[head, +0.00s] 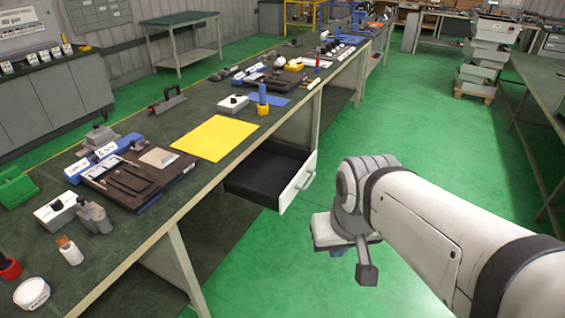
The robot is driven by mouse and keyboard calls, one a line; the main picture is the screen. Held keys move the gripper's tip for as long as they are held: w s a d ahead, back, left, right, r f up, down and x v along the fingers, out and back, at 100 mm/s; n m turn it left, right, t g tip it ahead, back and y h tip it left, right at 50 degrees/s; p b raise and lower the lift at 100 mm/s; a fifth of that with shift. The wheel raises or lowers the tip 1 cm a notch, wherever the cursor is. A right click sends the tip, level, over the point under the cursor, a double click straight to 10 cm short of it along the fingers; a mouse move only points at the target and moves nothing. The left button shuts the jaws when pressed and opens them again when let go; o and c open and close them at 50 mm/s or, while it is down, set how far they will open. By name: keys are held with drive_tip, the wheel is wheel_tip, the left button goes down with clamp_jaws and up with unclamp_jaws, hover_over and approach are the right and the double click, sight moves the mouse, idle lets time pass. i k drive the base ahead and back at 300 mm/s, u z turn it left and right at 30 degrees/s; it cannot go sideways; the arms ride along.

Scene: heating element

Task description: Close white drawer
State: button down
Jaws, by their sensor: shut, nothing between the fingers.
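The white drawer (298,186) stands pulled open under the green-topped workbench. Its white front has a light bar handle (306,181), and its dark inside looks empty where it shows. My gripper (366,273) is in front of the drawer, to the right of and lower in the picture than the handle. It appears as a small dark piece below my wrist, shut and empty. It looks apart from the drawer front. My arm hides part of the space around the wrist.
The long workbench (205,185) holds a yellow sheet (215,137), a tool tray (140,172) and several small items. Another bench (545,80) stands at the right, with stacked grey bins (485,55) behind.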

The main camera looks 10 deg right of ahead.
sight(271, 175)
drive_tip(key=z, duration=0.05)
drive_tip(key=i, duration=1)
drive_tip(key=u, duration=0.05)
